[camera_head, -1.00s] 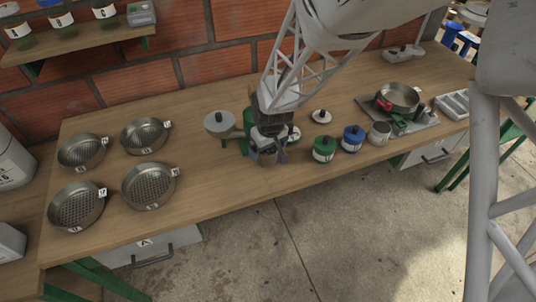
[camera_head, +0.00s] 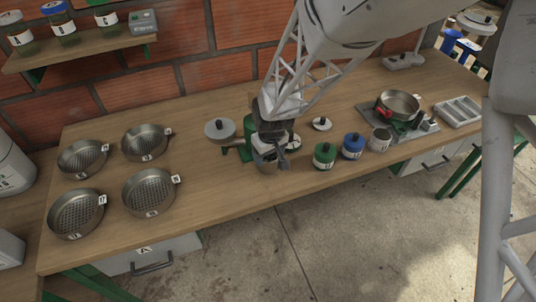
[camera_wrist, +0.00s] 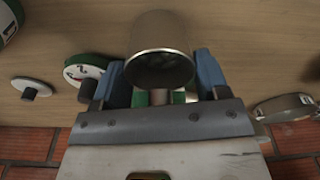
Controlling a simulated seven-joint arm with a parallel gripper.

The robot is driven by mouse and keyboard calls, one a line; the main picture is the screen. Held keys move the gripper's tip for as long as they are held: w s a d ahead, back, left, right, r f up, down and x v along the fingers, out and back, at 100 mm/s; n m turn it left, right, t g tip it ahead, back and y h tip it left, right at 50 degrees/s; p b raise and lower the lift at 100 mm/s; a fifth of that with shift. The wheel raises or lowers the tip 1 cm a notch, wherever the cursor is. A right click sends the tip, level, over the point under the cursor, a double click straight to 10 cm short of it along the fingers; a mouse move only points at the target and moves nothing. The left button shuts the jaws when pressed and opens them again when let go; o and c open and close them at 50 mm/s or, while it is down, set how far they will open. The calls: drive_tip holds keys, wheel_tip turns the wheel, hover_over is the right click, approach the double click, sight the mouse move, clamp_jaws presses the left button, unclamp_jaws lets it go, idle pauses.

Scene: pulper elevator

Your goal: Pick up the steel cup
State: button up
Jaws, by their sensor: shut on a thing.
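The steel cup (camera_wrist: 160,35) is a plain metal cylinder with a bright rim and a dark opening. In the wrist view it stands between the two blue fingers of my gripper (camera_wrist: 163,70), which is shut on it. In the head view my gripper (camera_head: 277,153) is low over the front middle of the table. The cup (camera_head: 267,168) is mostly hidden there by the gripper. I cannot tell whether it still touches the tabletop.
A green machine (camera_head: 245,135) with a grey hopper (camera_head: 219,129) stands just behind the cup. A green jar (camera_head: 324,155), a blue jar (camera_head: 352,146) and a grey cup (camera_head: 380,139) stand to the right. Several sieves (camera_head: 150,191) are on the left. The wooden table (camera_head: 220,195) is bare between.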

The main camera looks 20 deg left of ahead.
drive_tip(key=s+d, duration=1.2)
drive_tip(key=shift+s+d, duration=0.25)
drive_tip(key=shift+s, duration=0.05)
drive_tip(key=shift+w, duration=0.1)
idle(0.6)
drive_tip(key=w+d+r+m, duration=0.2)
drive_tip(key=w+d+m, duration=0.3)
drive_tip(key=w, duration=0.7)
drive_tip(key=w+d+r+m+h, duration=0.1)
drive_tip(key=w+d+r+m, duration=0.2)
drive_tip(key=w, duration=0.9)
drive_tip(key=w+d+r+m, duration=0.2)
drive_tip(key=w+d+m, duration=0.6)
drive_tip(key=w, duration=0.4)
drive_tip(key=shift+w+r+m+h, duration=0.15)
drive_tip(key=shift+r+m+h, duration=0.1)
drive_tip(key=shift+m+h, duration=0.2)
drive_tip(key=shift+w+a+f+m, duration=0.1)
drive_tip(key=shift+w+a+m, duration=0.05)
drive_tip(key=shift+w+m, duration=0.55)
drive_tip(key=shift+t+y, duration=0.3)
drive_tip(key=shift+y, duration=0.25)
